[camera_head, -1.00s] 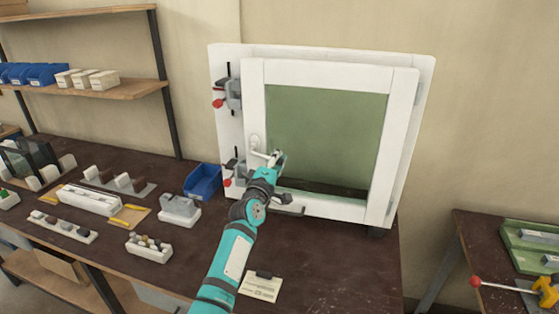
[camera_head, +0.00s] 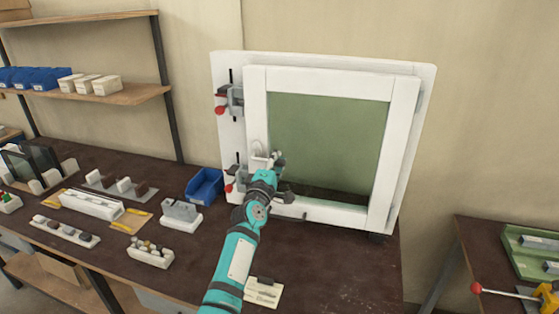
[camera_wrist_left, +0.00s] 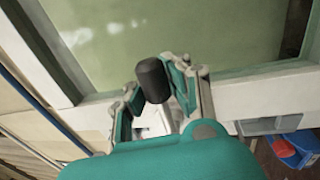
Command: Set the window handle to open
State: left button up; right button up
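The window handle (camera_head: 258,150) is white and sits on the left side of the white window frame (camera_head: 255,105). My left gripper (camera_head: 277,157) is at its lever, just right of the handle's base, and hides much of the lever. In the left wrist view a dark cylindrical grip (camera_wrist_left: 152,80), seemingly the lever's end, lies between the fingers of my left gripper (camera_wrist_left: 153,85), which look closed in on it. The exact contact is hard to see. The lever appears to point to the right. My right gripper is not in view.
Two clamps with red knobs, an upper one (camera_head: 230,99) and a lower one (camera_head: 234,178), grip the board left of the window. A blue bin (camera_head: 205,185) and a grey-white block (camera_head: 181,217) stand left of my arm.

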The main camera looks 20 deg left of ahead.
pick_arm(q)
jog(key=o, duration=0.4)
jog(key=shift+a, duration=0.15)
jog(key=shift+o, duration=1.1)
jog(key=shift+d, duration=0.3)
jog(key=s+f, duration=0.1)
jog(key=s, duration=1.1)
jog(key=shift+a+f, duration=0.2)
jog(key=shift+f, duration=0.2)
jog(key=shift+f, duration=0.1)
